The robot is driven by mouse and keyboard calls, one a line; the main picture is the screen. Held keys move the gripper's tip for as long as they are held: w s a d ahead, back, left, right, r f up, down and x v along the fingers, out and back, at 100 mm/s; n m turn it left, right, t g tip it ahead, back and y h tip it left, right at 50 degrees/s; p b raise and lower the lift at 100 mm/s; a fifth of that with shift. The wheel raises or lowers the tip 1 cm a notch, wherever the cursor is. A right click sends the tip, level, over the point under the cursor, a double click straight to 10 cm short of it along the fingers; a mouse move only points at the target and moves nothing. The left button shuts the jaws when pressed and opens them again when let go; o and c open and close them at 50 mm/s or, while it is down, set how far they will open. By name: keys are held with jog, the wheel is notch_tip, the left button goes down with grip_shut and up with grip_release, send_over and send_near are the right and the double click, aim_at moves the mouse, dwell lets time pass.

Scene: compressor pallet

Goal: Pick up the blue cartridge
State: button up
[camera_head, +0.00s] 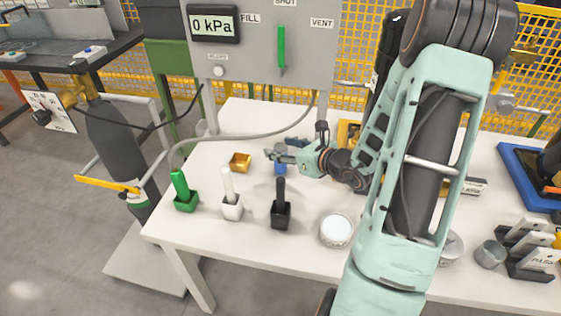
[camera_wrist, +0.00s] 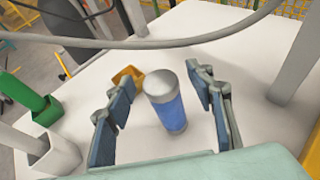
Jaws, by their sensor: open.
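The blue cartridge (camera_wrist: 168,112) stands upright on the white table, with a grey cap on top. In the wrist view it is between the two open fingers of my gripper (camera_wrist: 163,115), with a gap on each side. In the head view the cartridge (camera_head: 281,168) shows only in part, as my gripper (camera_head: 272,157) covers some of it. I cannot tell from these views whether the fingertips are level with its body.
A brass block (camera_head: 240,162) lies just left of the cartridge. Green (camera_head: 185,191), white (camera_head: 231,195) and black (camera_head: 281,205) handled pieces stand toward the front edge. A round white-topped tin (camera_head: 337,230) is nearby. A grey hose (camera_head: 245,136) arches behind.

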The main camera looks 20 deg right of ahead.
jog(key=shift+w+f, duration=0.1)
jog(key=shift+w, duration=0.1)
grip_shut()
dwell(0.3)
jog(key=shift+r, duration=0.2)
